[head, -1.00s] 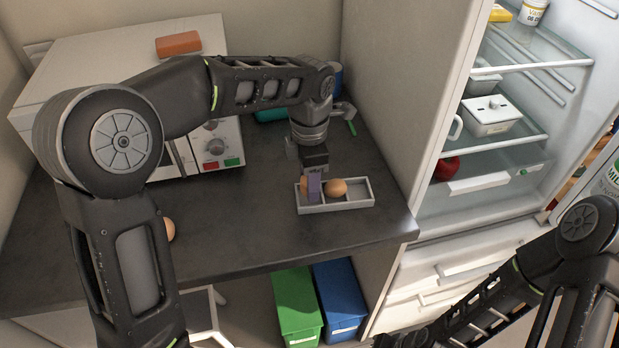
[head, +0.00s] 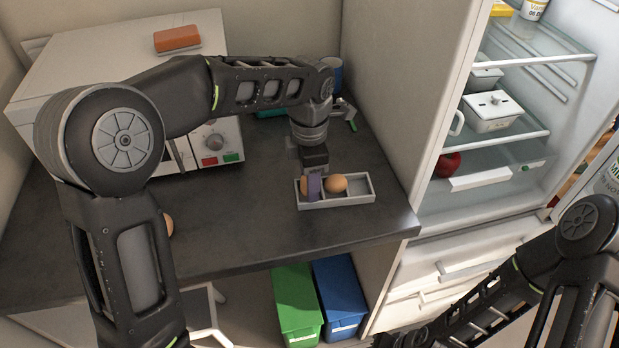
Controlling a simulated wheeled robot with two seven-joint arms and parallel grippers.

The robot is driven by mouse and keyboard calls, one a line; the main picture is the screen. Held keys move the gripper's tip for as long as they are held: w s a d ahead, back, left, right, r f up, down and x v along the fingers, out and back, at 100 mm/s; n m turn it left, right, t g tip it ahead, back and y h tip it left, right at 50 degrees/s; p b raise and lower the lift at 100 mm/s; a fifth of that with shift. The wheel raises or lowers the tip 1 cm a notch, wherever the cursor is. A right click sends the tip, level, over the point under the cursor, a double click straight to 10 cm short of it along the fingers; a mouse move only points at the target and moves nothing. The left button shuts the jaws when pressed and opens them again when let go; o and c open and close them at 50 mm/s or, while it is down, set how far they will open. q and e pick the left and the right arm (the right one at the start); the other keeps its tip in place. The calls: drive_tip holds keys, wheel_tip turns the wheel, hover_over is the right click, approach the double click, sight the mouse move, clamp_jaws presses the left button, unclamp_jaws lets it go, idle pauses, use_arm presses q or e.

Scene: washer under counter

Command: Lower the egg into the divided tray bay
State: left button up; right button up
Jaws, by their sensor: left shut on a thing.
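The divided tray (head: 349,200) is a pale, shallow tray with bays in a row, near the counter's front right. My left gripper (head: 313,186) points down at its left bay and is shut on a brown egg (head: 304,187), which a finger mostly hides. That egg is at the left bay, low near the tray; I cannot tell whether it touches the bottom. A second brown egg (head: 337,183) sits in the middle bay. The right bay looks empty.
Another egg (head: 169,226) lies on the dark counter (head: 240,225), partly behind my left arm. A white appliance with an orange block (head: 177,39) on top stands at the back left. The fridge (head: 395,120) stands right of the tray. Green and blue bins are below.

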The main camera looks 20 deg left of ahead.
use_arm(q)
drive_tip(key=shift+f, duration=0.1)
drive_tip(key=o, duration=1.4)
drive_tip(key=shift+r+b, duration=0.4)
drive_tip(key=shift+r, duration=3.5)
